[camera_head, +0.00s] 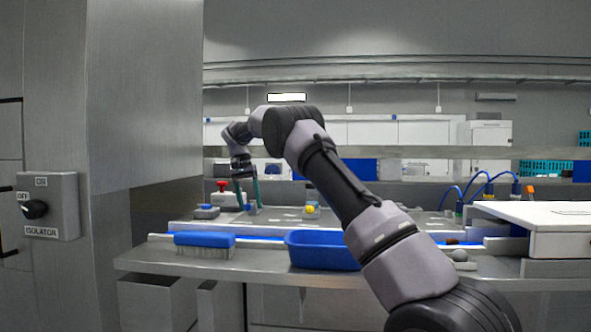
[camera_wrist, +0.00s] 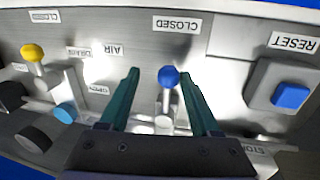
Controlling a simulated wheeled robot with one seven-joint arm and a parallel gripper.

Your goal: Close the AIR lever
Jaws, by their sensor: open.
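The blue-knobbed lever (camera_wrist: 168,77) stands between the fingers of my open gripper (camera_wrist: 158,73) in the wrist view, with a gap on both sides. The AIR label (camera_wrist: 113,50) is just left of it, upside down. A CLOSED label (camera_wrist: 177,25) lies above the knob and an OPEN label (camera_wrist: 97,89) lies lower left. The knob points toward the CLOSED side in this view, but I cannot tell its true tilt. In the head view my gripper (camera_head: 249,206) reaches down to the panel, its teal fingers around the small blue knob.
A yellow-knobbed lever (camera_wrist: 33,53) by the DRAIN label stands left in the wrist view. A blue RESET button (camera_wrist: 290,95) is at the right. In the head view a blue tray (camera_head: 322,262) and a brush (camera_head: 204,240) lie in front. An isolator switch (camera_head: 48,207) is at left.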

